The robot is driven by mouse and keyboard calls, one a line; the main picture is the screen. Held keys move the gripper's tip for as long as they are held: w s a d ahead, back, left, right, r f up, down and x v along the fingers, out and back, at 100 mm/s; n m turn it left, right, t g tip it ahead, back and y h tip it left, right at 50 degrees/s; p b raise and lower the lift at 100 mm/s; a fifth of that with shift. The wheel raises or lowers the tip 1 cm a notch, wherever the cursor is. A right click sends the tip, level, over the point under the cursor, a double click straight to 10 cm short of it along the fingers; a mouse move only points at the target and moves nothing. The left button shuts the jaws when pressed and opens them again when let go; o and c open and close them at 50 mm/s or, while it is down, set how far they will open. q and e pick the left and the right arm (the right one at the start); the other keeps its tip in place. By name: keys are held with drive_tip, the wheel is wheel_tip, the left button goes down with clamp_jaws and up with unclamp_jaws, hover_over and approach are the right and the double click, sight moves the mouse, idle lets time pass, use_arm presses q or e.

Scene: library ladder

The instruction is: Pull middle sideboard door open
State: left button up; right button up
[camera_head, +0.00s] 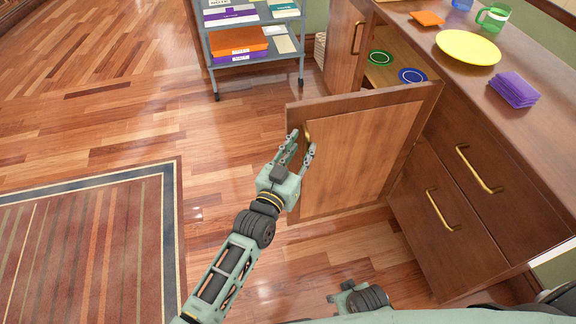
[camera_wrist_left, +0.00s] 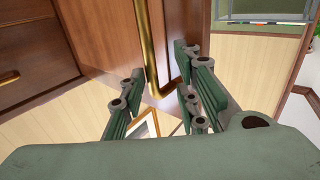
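The middle sideboard door (camera_head: 362,152) stands swung well out from the wooden sideboard (camera_head: 469,220), with part of the inside showing behind it. Its brass handle (camera_head: 307,136) is near the door's free edge. My left gripper (camera_head: 301,146) is at this handle, its fingers apart. In the left wrist view the handle (camera_wrist_left: 149,45) runs down between the spread fingers (camera_wrist_left: 165,92), with gaps visible. My right gripper (camera_head: 358,299) is low in the head view, away from the door; its fingers cannot be made out clearly.
Plates (camera_head: 412,76) show inside the cabinet. Drawers with brass handles (camera_head: 478,169) are to the right. A yellow plate (camera_head: 468,47) and purple napkins (camera_head: 514,89) are on the top. A metal cart (camera_head: 303,68) stands behind the door. The floor left of the door is clear.

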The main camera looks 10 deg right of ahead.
use_arm(q)
drive_tip(key=v, duration=0.8)
drive_tip(key=shift+a, duration=0.35)
drive_tip(key=shift+w, duration=0.15)
